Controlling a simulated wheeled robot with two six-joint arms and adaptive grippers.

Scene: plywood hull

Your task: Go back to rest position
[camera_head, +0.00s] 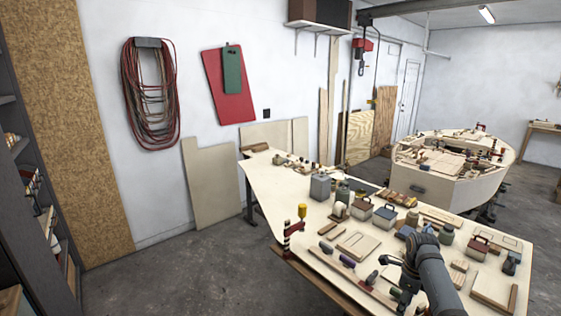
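My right arm (432,268) reaches in from the bottom right, over the near right part of the plywood workbench (265,190). It is a grey jointed link with a dark end at its left. The fingers are too small and dark against the bench items to tell whether they are open or shut, or whether they touch anything. My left arm and gripper are not in view.
Tools, tins, small boxes and wood pieces crowd the bench, with a red-and-yellow clamp (293,232) at its near edge. A plywood boat hull (447,187) stands behind. Shelves (30,190) stand at left. The concrete floor (185,270) between is clear.

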